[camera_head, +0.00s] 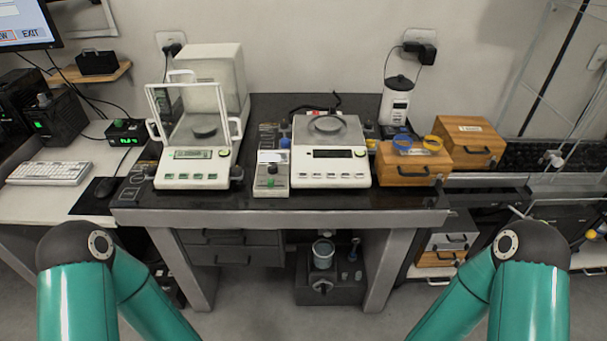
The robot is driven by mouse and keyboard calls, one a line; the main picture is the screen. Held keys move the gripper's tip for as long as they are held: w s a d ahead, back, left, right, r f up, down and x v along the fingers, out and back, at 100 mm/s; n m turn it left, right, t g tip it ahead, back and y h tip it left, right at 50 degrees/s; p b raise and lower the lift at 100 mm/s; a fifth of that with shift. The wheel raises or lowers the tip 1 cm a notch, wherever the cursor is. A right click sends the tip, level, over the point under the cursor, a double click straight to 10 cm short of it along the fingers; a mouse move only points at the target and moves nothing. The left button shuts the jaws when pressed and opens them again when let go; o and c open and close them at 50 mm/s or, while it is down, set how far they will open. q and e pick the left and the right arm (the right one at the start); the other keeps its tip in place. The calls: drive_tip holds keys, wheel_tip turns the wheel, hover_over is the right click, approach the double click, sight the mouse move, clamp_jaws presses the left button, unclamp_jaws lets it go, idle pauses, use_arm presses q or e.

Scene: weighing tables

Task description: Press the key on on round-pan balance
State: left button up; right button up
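The round-pan balance is hard to single out by shape alone, as two balances stand on the dark table. The left balance (194,168) has a small round pan (205,128) inside a clear draft shield, a lit greenish display and several green-marked keys (191,177) along its front. The right balance (331,165) has a round pan (327,125) on its top, a dark display (334,154) and a row of pale keys (333,175). The key labels are too small to read. Both my teal arms show at the bottom corners; neither gripper is in view.
A small box with a knob (271,178) stands between the balances. Wooden boxes (411,165) with blue and yellow rings are at the right. A white device (396,100) stands behind. A keyboard (48,173) lies at the left. The table's front strip (280,205) is clear.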

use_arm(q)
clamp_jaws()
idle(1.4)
